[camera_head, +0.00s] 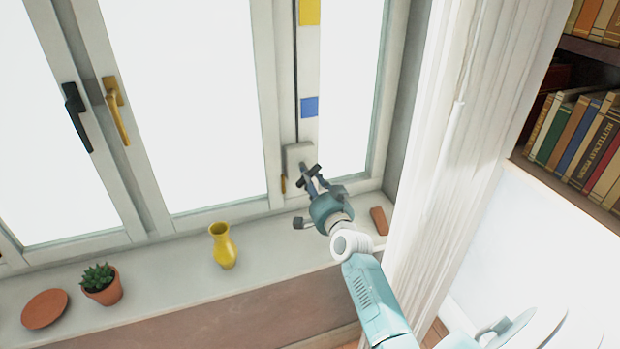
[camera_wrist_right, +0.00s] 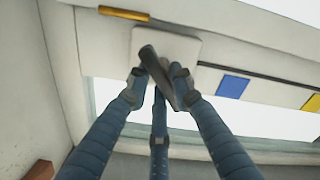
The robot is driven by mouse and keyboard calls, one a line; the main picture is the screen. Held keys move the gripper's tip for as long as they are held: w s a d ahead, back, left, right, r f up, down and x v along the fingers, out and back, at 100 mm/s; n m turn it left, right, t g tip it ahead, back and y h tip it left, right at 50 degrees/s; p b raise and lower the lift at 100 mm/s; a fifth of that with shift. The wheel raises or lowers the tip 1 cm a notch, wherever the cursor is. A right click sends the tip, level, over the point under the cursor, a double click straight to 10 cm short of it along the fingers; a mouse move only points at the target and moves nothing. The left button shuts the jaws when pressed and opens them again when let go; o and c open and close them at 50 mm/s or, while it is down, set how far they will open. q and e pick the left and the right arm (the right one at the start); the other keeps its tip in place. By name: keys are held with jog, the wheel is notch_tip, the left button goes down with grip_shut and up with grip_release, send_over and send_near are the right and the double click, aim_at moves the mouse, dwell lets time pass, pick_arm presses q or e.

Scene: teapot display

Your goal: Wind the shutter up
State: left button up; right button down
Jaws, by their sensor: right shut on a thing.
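A white winder box (camera_head: 299,155) is mounted on the white window frame, right of the middle pane. A dark crank handle (camera_head: 309,177) sticks out from it. My right gripper (camera_head: 316,184) is shut on this handle, at the lower edge of the box. In the right wrist view, the fingers (camera_wrist_right: 160,88) close around the dark handle (camera_wrist_right: 155,66) in front of the white box (camera_wrist_right: 180,48). No shutter slats can be made out in the bright panes. My left gripper is not in view.
A yellow vase (camera_head: 222,247), a potted succulent (camera_head: 102,286) and a terracotta disc (camera_head: 45,308) are on the sill. A reddish block (camera_head: 379,221) lies right of my gripper. A white curtain (camera_head: 440,180) hangs at right, beside bookshelves. The sill between vase and gripper is clear.

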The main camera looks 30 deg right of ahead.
jog(key=shift+d+m, duration=0.1)
jog(key=shift+m, duration=0.3)
jog(key=c, duration=1.5)
grip_release()
jog(key=shift+o, duration=0.2)
jog(key=shift+s+f, duration=0.1)
jog(key=shift+s, duration=0.1)
jog(key=v, duration=1.1)
jog(key=shift+s, duration=0.3)
